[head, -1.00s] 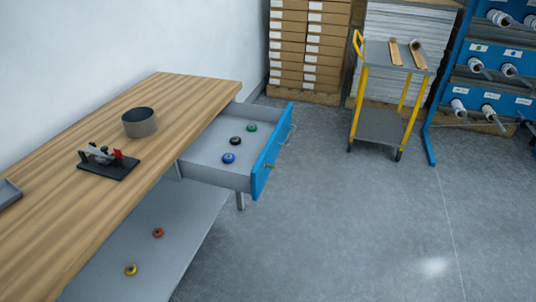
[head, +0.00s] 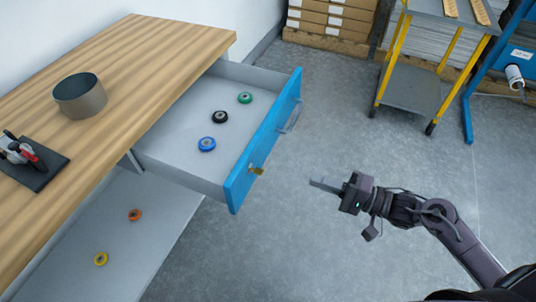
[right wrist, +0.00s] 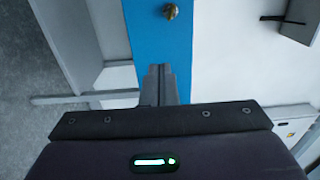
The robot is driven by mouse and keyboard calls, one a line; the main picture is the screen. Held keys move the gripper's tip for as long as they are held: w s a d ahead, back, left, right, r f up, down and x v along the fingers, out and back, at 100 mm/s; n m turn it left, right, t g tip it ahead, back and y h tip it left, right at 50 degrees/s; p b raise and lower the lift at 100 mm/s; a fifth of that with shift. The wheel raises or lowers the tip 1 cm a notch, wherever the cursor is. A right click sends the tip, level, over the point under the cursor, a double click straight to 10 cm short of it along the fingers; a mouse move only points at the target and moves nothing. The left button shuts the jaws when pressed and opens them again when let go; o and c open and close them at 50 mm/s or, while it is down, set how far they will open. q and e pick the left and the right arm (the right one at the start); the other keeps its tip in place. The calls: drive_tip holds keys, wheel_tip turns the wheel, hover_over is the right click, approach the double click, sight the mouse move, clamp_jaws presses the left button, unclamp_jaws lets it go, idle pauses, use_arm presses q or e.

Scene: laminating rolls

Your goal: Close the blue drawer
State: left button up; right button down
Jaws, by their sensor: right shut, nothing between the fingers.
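The blue drawer front (head: 262,145) stands pulled out from under the wooden workbench, with a grey handle (head: 290,119) and a brass lock or knob (head: 257,170) on it. Its grey tray holds a green (head: 245,98), a black (head: 220,117) and a blue roll (head: 207,144). My right gripper (head: 314,182) is shut and empty, to the right of the drawer front and apart from it, with its fingers pointing at it. In the right wrist view the shut fingers (right wrist: 159,72) lie over the blue front (right wrist: 160,35), below the brass knob (right wrist: 171,11). My left gripper is not in view.
The workbench top (head: 150,60) carries a grey round bin (head: 80,95) and a black-based clamp tool (head: 30,163). An orange (head: 134,215) and a yellow roll (head: 101,259) lie on the lower shelf. A yellow-framed cart (head: 415,88) stands at the back right. The floor around my gripper is clear.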

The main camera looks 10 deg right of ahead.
sight(257, 161)
drive_tip(key=x, duration=1.3)
drive_tip(key=shift+a+b, duration=0.2)
drive_tip(key=shift+b, duration=0.2)
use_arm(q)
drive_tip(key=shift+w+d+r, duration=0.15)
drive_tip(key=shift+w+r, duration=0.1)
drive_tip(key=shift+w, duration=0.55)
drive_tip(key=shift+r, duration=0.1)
use_arm(e)
drive_tip(key=shift+w+a, duration=0.1)
drive_tip(key=shift+w, duration=0.05)
